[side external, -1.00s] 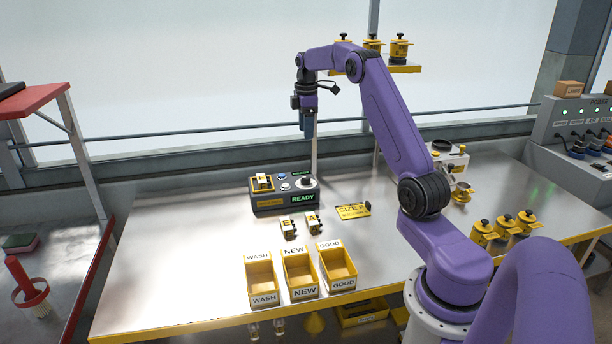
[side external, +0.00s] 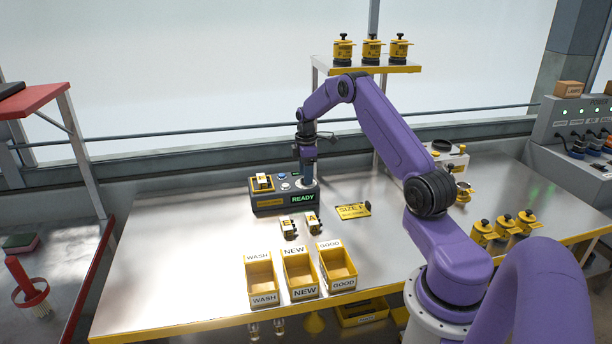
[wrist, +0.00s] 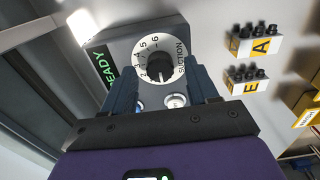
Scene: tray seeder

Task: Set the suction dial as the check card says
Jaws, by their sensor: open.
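The suction dial (wrist: 160,66) has a black knob in a white numbered ring marked SUCTION, on the dark control box (side external: 268,203). Its exact setting is hard to read. My gripper (side external: 308,180) points down over the box's right end and hides the dial in the side view. In the wrist view my gripper (wrist: 160,75) is open, with one finger on each side of the dial; contact with the knob cannot be told. A yellow card (side external: 353,210) on the table reads SIZE and what looks like F; its smaller line is unreadable.
The box's green READY display (side external: 303,198) is lit. Blocks marked E (side external: 288,228) and A (side external: 313,222) lie in front of the box. WASH (side external: 262,280), NEW (side external: 300,275) and GOOD (side external: 337,268) bins stand nearer. A shelf (side external: 370,69) holds yellow-black units behind.

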